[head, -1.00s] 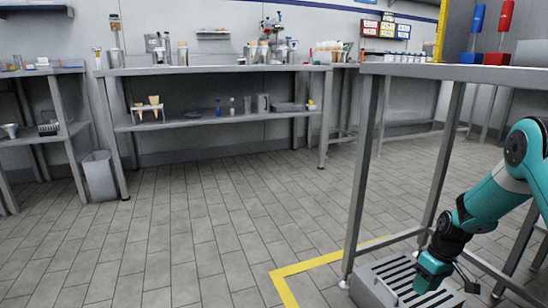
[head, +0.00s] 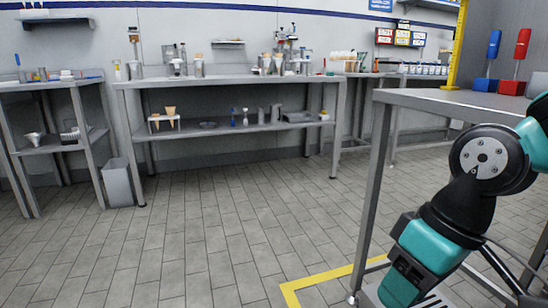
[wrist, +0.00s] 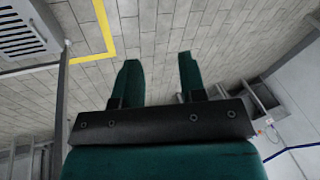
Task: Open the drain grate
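The drain grate (wrist: 26,38), grey metal with dark slots, shows in the upper left corner of the wrist view, partly cut off. I cannot tell whether it is lifted. In the head view only a sliver of the drain (head: 368,294) shows at the bottom edge, behind my arm. My gripper (wrist: 158,60) has its two green fingers well apart, with only tiled floor seen between them. It is off to the side of the grate and does not touch it. In the head view my arm's teal and black end fills the lower right.
A steel table (head: 440,101) stands over the drain, and its legs are close to my arm. Yellow tape (head: 320,280) marks the floor beside it. A bin (head: 118,182) and benches with labware stand farther back. The floor in the middle is clear.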

